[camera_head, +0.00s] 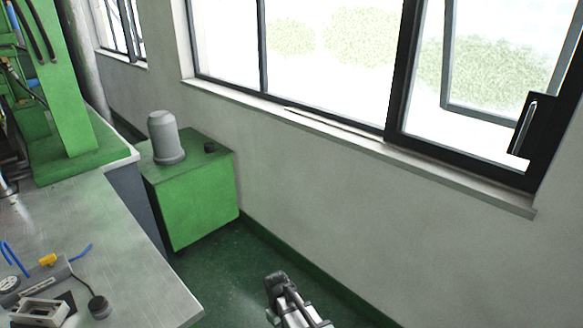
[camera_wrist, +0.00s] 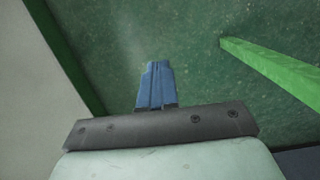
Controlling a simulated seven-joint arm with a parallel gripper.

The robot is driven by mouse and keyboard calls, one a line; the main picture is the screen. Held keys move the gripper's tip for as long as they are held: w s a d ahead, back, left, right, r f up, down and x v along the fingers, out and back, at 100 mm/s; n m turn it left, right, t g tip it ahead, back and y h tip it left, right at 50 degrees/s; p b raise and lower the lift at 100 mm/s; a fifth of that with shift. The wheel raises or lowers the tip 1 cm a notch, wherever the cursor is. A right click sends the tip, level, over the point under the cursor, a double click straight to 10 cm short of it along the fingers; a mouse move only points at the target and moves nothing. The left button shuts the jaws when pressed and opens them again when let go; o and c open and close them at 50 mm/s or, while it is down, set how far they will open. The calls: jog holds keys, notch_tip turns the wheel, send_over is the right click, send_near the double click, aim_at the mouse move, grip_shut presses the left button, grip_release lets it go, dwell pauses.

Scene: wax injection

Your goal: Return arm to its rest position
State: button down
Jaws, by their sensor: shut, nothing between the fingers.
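My gripper shows in the wrist view as two blue fingers (camera_wrist: 156,84) pressed together, with nothing between them. Behind the fingers is a dark bar with screws. The fingers hang over the green floor, apart from any object. In the head view, part of my arm shows at the bottom centre, over the floor between the metal bench and the wall. The fingers cannot be made out there.
A metal-topped bench (camera_head: 130,250) with a gauge and small fittings stands at left. Behind it are a green machine frame (camera_head: 62,90) and a green cabinet (camera_head: 195,200) with a grey motor-like cylinder (camera_head: 165,138). A grey wall (camera_head: 350,190) with windows runs along the right.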

jog(key=s+d+f+m+g, duration=0.3)
jog(key=s+d+f+m, duration=0.1)
jog(key=s+d+f, duration=0.75)
jog(key=s+d+f+m+g+y, duration=0.1)
jog(key=s+d+f+m, duration=0.1)
jog(key=s, duration=0.7)
jog(key=s+d+f+m+g, duration=0.1)
jog(key=s+d, duration=0.4)
jog(key=s, duration=0.5)
jog(key=shift+s+f+m+y, duration=0.3)
jog(key=shift+f+m+y, duration=0.1)
jog(key=shift+f, duration=0.35)
jog(key=shift+d, duration=0.1)
